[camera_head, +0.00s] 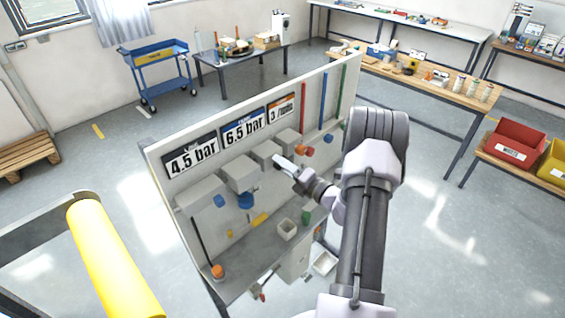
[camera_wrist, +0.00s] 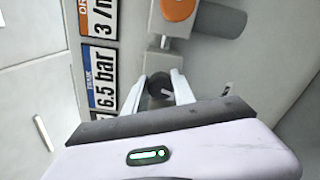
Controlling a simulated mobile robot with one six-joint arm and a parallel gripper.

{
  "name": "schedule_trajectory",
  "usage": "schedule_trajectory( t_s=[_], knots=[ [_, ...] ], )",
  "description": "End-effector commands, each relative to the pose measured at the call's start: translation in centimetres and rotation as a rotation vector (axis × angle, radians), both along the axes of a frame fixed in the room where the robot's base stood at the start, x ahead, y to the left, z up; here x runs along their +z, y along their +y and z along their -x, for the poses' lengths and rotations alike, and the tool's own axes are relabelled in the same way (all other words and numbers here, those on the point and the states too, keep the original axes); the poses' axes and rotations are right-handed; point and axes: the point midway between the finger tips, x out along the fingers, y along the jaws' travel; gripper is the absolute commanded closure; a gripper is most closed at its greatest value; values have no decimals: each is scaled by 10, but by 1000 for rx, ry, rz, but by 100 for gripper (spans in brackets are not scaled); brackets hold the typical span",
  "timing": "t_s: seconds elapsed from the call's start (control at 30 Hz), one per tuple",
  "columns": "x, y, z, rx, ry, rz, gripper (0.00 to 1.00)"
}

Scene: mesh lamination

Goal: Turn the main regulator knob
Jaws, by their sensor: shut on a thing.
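A dark round knob (camera_wrist: 160,82) with a pale mark on its face sits between my two white fingers in the wrist view. I take it to be the main regulator knob. My gripper (camera_wrist: 158,93) is shut on it, one finger on each side. In the head view my gripper (camera_head: 283,164) reaches the front of the upright grey panel (camera_head: 330,105), below the 6.5 bar and 3 /min signs. The gripper hides most of the knob there.
A 4.5 bar sign (camera_head: 191,155) and a 6.5 bar sign (camera_head: 244,127) are on the panel. An orange knob (camera_wrist: 178,8) is close above my fingers in the wrist view.

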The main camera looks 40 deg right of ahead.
Motion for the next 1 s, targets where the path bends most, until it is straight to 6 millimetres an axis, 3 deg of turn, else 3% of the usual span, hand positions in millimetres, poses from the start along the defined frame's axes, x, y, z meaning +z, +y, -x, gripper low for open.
schedule_trajectory(
  t_s=[0.7,0.73,0.83,1.0],
  knots=[
    [0,0,0,0,6,-72,100],
    [0,0,0,0,6,-72,67],
    [0,0,0,0,6,-71,47],
    [0,0,0,0,6,-71,47]
  ],
)
